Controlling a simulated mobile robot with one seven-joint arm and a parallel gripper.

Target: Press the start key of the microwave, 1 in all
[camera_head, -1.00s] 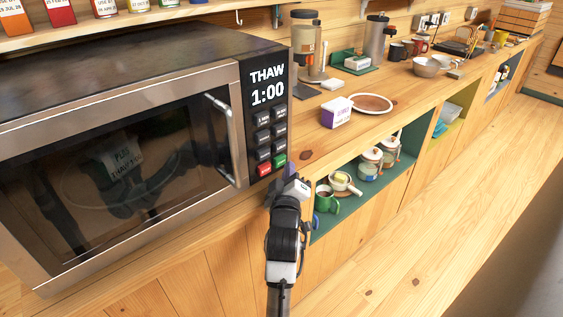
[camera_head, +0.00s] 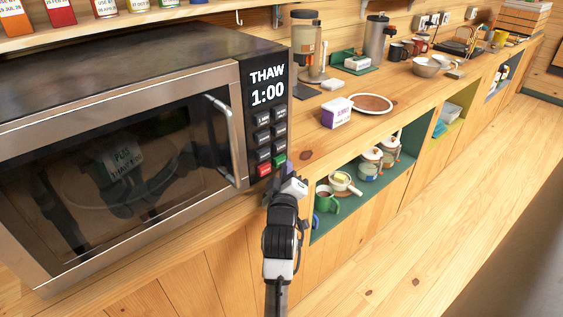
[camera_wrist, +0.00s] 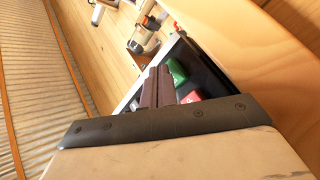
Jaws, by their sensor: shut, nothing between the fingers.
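The microwave (camera_head: 120,150) stands on the wooden counter at the left, its door shut and its display reading THAW 1:00. The green key (camera_head: 279,160) is at the bottom right of its keypad, beside a red key (camera_head: 264,170). In the wrist view the green key (camera_wrist: 178,72) and the red key (camera_wrist: 191,97) show just past the fingers. My gripper (camera_wrist: 156,88) is shut and empty, with its fingertips close in front of the green key. I cannot tell whether they touch it. In the head view my gripper (camera_head: 284,180) is just below the keypad.
A purple and white box (camera_head: 336,112) and a round plate (camera_head: 372,104) are on the counter to the right. An open shelf (camera_head: 325,228) below holds a green mug (camera_head: 326,203) and jars. The floor at the right is clear.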

